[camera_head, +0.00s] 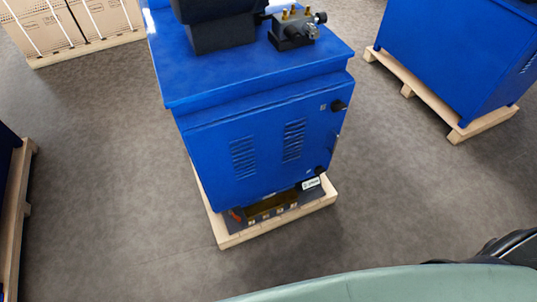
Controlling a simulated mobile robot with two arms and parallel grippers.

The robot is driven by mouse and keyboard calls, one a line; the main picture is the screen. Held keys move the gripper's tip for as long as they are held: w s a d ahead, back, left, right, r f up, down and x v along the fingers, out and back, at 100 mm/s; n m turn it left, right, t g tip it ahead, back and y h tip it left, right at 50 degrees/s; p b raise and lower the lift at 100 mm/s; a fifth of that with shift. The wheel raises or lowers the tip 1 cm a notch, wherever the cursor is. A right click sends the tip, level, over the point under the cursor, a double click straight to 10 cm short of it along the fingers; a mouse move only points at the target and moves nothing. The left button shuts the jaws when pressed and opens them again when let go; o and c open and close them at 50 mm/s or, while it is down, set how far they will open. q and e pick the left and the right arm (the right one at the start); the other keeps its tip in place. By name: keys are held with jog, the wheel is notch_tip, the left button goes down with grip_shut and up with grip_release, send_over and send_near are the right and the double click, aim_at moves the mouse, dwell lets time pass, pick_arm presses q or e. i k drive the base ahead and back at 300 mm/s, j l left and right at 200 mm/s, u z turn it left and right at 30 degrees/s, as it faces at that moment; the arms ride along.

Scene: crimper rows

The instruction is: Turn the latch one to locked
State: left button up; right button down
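A blue crimper machine (215,105) stands upright on a wooden pallet in the middle of the view. Its front door (265,150) has two vented slot panels and looks closed. A dark round latch knob (338,105) sits at the door's upper right. A second dark latch knob (319,170) sits near its lower right corner. I cannot tell which is latch one, or whether either is locked. Neither of my grippers shows.
The pallet (230,240) juts out below the door. Another blue machine on a pallet (450,60) stands at right, boxes (75,25) at upper left, and a pallet edge (14,220) at far left. Grey floor (110,200) is clear between them. A fitting block (293,32) tops the machine.

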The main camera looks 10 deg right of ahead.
aim_at(319, 170)
jog(key=z, duration=1.05)
jog(key=u, duration=0.4)
jog(key=i+l+u, duration=0.15)
jog(key=l+u, duration=0.15)
jog(key=i+l+u, duration=0.1)
jog(key=l+u, duration=0.15)
jog(key=l, duration=0.25)
jog(key=i+l+u, duration=0.1)
jog(key=l+u, duration=0.2)
jog(key=l, duration=0.1)
